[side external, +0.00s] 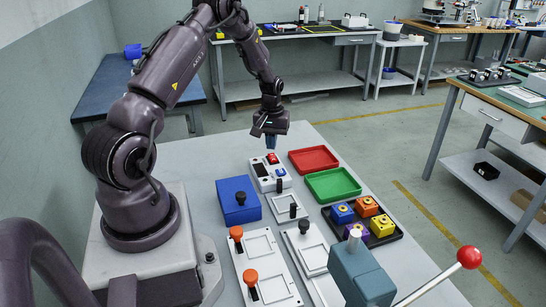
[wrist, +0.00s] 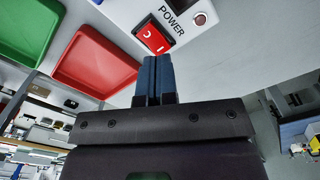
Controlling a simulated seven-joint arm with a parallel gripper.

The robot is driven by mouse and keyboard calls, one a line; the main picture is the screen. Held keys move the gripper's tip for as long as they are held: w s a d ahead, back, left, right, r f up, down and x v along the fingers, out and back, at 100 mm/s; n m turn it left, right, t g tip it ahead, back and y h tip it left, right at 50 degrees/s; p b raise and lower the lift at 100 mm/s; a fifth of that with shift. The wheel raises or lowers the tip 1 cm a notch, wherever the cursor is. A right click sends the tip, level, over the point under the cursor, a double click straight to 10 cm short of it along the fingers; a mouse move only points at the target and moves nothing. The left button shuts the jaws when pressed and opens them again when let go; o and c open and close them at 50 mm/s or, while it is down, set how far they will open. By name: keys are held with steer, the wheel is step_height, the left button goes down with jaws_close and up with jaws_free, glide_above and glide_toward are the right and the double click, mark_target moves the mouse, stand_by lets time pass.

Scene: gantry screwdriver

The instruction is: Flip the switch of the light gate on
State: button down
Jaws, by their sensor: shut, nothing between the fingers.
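The light gate looks to be the white box (side external: 263,181) on the grey bench in the side view. Its red rocker switch (side external: 272,158) is on top at the far end. In the wrist view the red switch (wrist: 152,36) shows white marks, beside the word POWER and a small dark red lamp (wrist: 200,18) that looks unlit. My gripper (side external: 270,147) points down just above the switch. Its blue fingers (wrist: 157,62) are together and empty, with the tips close to the end of the switch that bears the line mark. I cannot tell whether they touch it.
A red tray (side external: 313,159) and a green tray (side external: 332,184) lie right of the box. A black tray (side external: 376,238) of coloured blocks and a red-balled lever (side external: 469,257) are nearer the camera.

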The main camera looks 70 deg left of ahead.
mark_target(272, 155)
steer(key=shift+r, duration=2.2)
steer(key=s+d+r+m+t, duration=0.2)
steer(key=s+d+r+m, duration=0.2)
steer(key=d+r, duration=0.4)
steer(key=s+d+r+m+t, duration=0.1)
steer(key=s+d+r+m, duration=0.3)
steer(key=d+r, duration=0.4)
steer(key=s+d+r+m+t, duration=0.2)
steer(key=s+d+r+m, duration=0.2)
steer(key=d+r, duration=0.4)
steer(key=s+d, duration=0.1)
steer(key=d, duration=0.6)
steer(key=shift+s+d+t, duration=0.2)
steer(key=shift+s+t, duration=0.05)
steer(key=shift+t, duration=0.05)
